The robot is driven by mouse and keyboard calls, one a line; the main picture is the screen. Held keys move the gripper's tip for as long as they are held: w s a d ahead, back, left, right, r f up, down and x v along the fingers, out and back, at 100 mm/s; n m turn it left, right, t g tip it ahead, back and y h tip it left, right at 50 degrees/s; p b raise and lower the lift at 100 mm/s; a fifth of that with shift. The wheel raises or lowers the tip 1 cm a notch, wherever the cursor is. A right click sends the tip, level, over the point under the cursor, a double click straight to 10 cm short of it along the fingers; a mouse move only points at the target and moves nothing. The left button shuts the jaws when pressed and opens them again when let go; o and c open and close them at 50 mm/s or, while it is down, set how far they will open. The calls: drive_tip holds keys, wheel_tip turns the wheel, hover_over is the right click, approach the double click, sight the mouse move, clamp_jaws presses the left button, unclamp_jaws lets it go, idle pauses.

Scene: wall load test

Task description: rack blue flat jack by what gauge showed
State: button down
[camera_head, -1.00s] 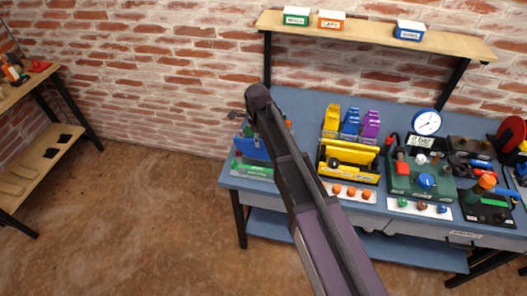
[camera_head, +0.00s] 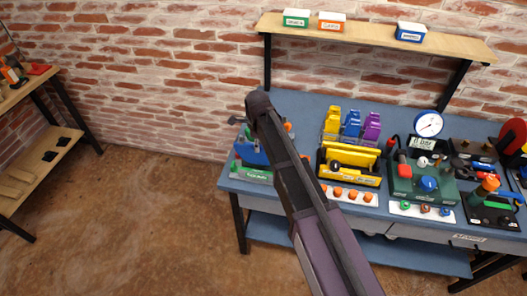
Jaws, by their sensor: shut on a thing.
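My arm crosses the middle of the head view, and its wrist hides much of my gripper (camera_head: 237,119), of which only a small dark part shows at the left. A blue flat jack (camera_head: 251,151) shows just left of and below the wrist, over the green rack (camera_head: 250,175) at the bench's left end. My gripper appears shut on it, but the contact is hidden. More blue flat jacks (camera_head: 351,123) stand between yellow and purple ones in a holder.
A yellow rack (camera_head: 352,163) stands right of my arm, with a green unit (camera_head: 420,182) beside it. Orange knobs (camera_head: 352,195) line the front edge. Labelled boxes (camera_head: 332,22) sit on the shelf above. A wooden side rack (camera_head: 38,165) stands left, with open floor between.

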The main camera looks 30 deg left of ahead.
sight(258, 155)
drive_tip(key=shift+f+b, duration=2.85)
drive_tip(key=shift+f, duration=0.05)
idle(0.8)
drive_tip(key=shift+c, duration=1.8)
unclamp_jaws()
drive_tip(key=o, duration=0.3)
drive_tip(key=shift+o, duration=0.2)
drive_tip(key=shift+r, duration=0.15)
drive_tip(key=shift+r+p, duration=3.9)
drive_tip(key=shift+p, duration=0.1)
